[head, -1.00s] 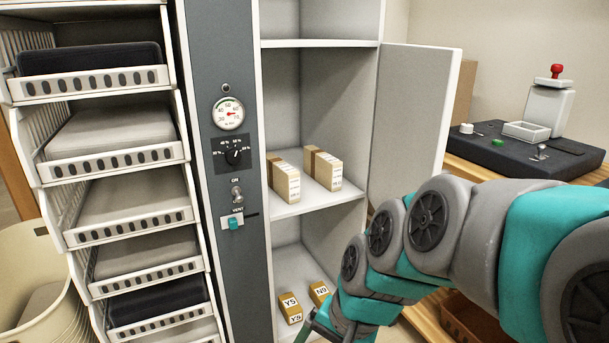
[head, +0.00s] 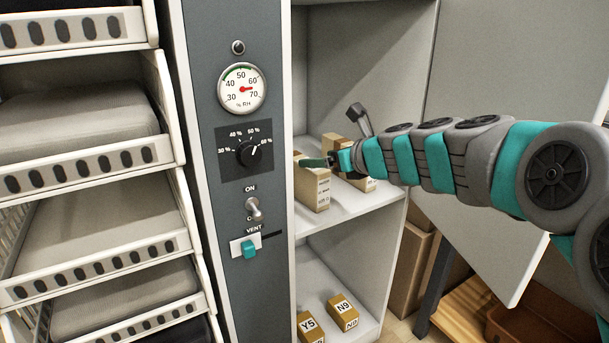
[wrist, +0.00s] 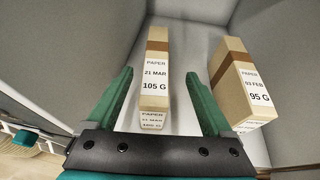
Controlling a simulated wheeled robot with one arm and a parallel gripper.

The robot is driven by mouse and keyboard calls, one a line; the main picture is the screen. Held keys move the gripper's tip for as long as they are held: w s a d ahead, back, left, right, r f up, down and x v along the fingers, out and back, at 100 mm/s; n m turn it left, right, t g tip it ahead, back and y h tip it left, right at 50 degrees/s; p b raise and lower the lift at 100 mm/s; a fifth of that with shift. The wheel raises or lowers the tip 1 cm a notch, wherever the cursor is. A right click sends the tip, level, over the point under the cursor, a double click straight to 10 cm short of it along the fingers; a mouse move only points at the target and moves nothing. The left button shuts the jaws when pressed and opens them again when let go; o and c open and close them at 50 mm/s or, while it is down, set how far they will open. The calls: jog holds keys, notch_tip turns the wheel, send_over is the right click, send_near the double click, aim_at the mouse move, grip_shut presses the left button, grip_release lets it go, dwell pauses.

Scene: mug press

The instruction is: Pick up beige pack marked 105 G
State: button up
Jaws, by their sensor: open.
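The beige pack marked 105 G (wrist: 155,95) has a brown band and a white label reading PAPER, 21 MAR. It lies between the two green fingers of my open gripper (wrist: 159,74) in the wrist view, with a gap on both sides. In the head view the pack (head: 312,188) is the left one on the middle shelf. My gripper (head: 318,162) hangs just above it there and partly covers it. A similar pack marked 95 G (wrist: 240,85) stands to the right. In the head view that pack (head: 369,185) is mostly behind my arm.
The cabinet shelf (head: 350,212) has walls left and behind. The open door (head: 490,150) stands to the right. Brown boxes marked Y5 (head: 307,325) and N9 (head: 342,310) sit below. A panel with a humidity gauge (head: 242,89) and switches flanks the cabinet at left.

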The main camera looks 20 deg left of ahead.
aim_at(299, 176)
jog(key=x, duration=0.4)
jog(key=b+x, duration=0.1)
jog(key=x, duration=0.2)
jog(key=shift+s+f, duration=0.3)
jog(key=shift+r, duration=0.1)
grip_shut()
dwell(0.5)
